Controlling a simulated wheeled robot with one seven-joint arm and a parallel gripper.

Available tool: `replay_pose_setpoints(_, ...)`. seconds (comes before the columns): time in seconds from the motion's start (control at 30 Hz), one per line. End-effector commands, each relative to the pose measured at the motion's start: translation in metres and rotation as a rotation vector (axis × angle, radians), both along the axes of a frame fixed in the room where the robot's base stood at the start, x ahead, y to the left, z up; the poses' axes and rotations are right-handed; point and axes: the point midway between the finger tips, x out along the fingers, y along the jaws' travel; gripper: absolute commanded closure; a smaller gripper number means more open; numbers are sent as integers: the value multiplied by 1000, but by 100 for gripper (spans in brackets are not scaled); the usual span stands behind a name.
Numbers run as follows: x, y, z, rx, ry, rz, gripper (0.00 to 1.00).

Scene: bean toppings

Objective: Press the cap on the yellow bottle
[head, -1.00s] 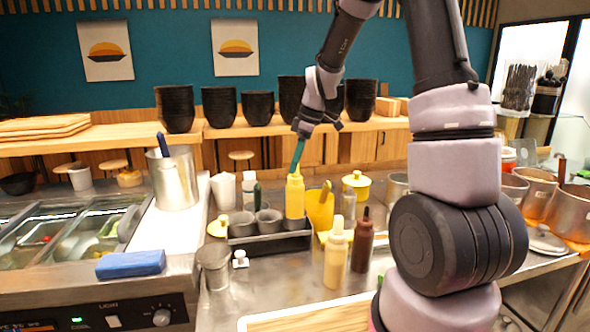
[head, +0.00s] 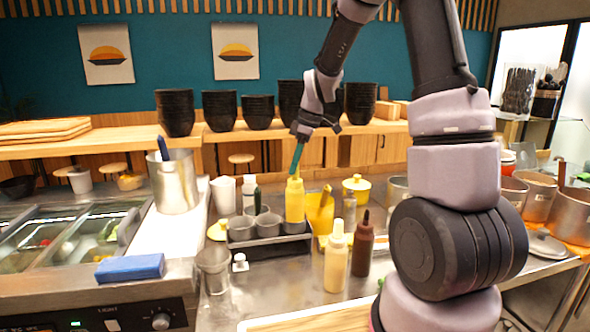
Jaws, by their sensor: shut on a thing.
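The yellow bottle (head: 294,207) stands upright at the right end of the black caddy, in the middle of the head view. Its narrow yellow top shows at its upper end. My gripper (head: 301,136) is above the bottle, pointing down and slightly left. It is shut on a thin teal stick-like piece (head: 296,156), which slants down from the fingertips. The lower end of this piece overlaps the bottle's top; I cannot tell whether they touch. A separate cap cannot be made out. The fingertips are small and partly hidden by the gripper body.
The black caddy (head: 268,249) holds grey cups. A cream bottle (head: 336,264) and a brown bottle (head: 362,252) stand in front to the right. A yellow container (head: 320,216) stands close on the right. A steel pot (head: 174,182) is at left.

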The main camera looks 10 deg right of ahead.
Motion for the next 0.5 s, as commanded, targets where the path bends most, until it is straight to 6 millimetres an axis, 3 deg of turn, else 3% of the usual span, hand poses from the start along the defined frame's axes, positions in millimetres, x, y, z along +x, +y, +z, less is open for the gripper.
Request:
replay_pose_setpoints(0.3,1,0,64,0,-5,-1,98)
replay_pose_setpoints(0.5,0,0,82,1,-1,0,98)
